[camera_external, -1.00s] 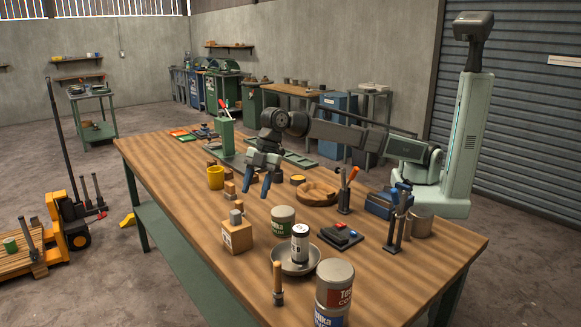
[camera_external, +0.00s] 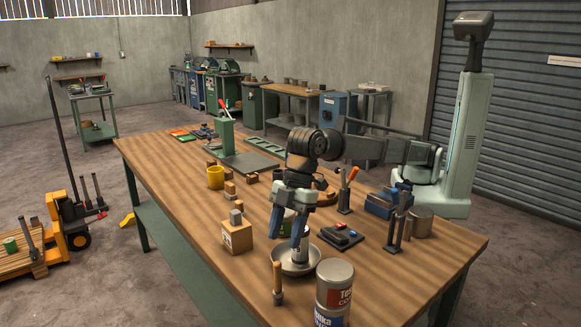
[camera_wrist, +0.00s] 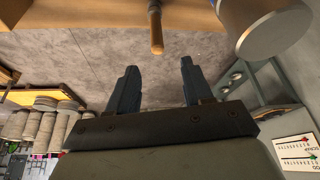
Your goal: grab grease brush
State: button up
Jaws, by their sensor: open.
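The likely grease brush (camera_external: 278,280) stands upright near the table's front edge, with a wooden handle and a dark lower end. In the wrist view its wooden handle (camera_wrist: 156,30) points down the picture, beyond the fingertips and in line with the gap between them. My gripper (camera_external: 299,236) points down over the metal bowl (camera_external: 309,266), behind and to the right of the brush. In the wrist view my gripper (camera_wrist: 157,64) is open, with nothing between its two blue fingers. My gripper hides most of the can that stood in the bowl.
A large labelled can (camera_external: 335,287) stands right of the brush, and its grey end (camera_wrist: 272,30) shows large in the wrist view. A wooden block (camera_external: 237,235) with a grey top stands left of my gripper.

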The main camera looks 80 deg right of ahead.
send_over(275, 276)
jog(key=s+d, duration=0.1)
jog(key=f, duration=0.5)
jog(key=shift+d, duration=0.2)
jog(key=shift+d+x, duration=0.15)
jog(key=shift+x, duration=1.15)
jog(key=shift+d+x, duration=0.1)
jog(key=shift+x, duration=1.25)
grip_shut()
